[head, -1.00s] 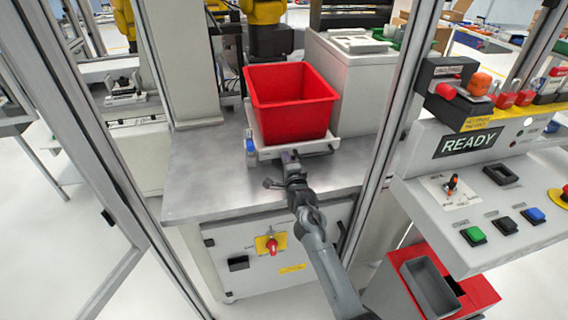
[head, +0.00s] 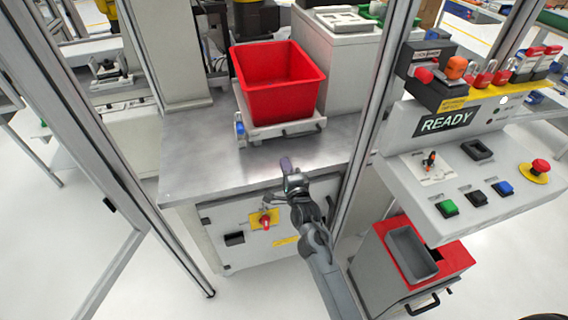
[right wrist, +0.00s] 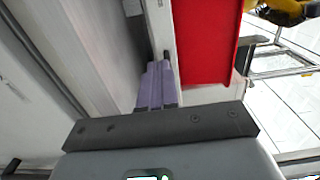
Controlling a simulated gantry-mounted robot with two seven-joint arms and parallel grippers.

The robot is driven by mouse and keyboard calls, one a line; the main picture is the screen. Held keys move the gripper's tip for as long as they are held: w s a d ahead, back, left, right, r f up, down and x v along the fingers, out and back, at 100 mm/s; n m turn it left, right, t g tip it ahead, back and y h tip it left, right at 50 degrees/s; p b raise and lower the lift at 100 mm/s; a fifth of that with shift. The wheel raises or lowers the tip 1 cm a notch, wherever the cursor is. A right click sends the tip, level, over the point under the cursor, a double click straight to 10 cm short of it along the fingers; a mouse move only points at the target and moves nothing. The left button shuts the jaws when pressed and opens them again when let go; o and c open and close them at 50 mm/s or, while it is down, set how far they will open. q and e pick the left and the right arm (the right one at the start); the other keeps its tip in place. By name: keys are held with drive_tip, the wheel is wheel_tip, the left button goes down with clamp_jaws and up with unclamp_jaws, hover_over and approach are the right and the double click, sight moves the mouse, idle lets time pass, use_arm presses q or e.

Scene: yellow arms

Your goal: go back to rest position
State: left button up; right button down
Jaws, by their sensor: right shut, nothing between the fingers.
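My right gripper (head: 287,165) is shut and empty at the front edge of the metal table (head: 205,165). Its purple fingers (right wrist: 157,85) lie together in the right wrist view. A red bin (head: 278,100) sits upright on a white tray (head: 290,130) on the table, beyond the gripper and apart from it in the head view. The red bin also fills the upper middle of the right wrist view (right wrist: 205,40). My left gripper is not in view.
A control panel reading READY (head: 446,121) stands at the right, with buttons and an emergency stop (head: 540,166). A red-topped grey bin (head: 455,259) is below it. Aluminium posts (head: 372,110) frame the opening. A red knob (head: 265,221) is on the cabinet front.

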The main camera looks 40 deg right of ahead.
drive_tip(key=s+a+f+n+g+y, duration=0.1)
drive_tip(key=s+a+f+n+y, duration=0.15)
drive_tip(key=s+f, duration=0.35)
drive_tip(key=s+a+f+n+g+y, duration=0.15)
drive_tip(key=s+f+n, duration=0.25)
drive_tip(key=s, duration=0.4)
drive_tip(key=s+a+n+g+y, duration=0.2)
drive_tip(key=s+a+n+g, duration=0.4)
drive_tip(key=s+n, duration=0.4)
drive_tip(key=s+a+n+g+y, duration=0.1)
drive_tip(key=s+a+n+g, duration=0.55)
drive_tip(key=s, duration=0.55)
wheel_tip(320, 180, up, 38)
drive_tip(key=n+t+p, duration=0.1)
drive_tip(key=t+p, duration=0.1)
drive_tip(key=p, duration=3.5)
drive_tip(key=shift+w+a+f, duration=0.2)
drive_tip(key=shift+w+a, duration=0.05)
drive_tip(key=shift+w, duration=0.05)
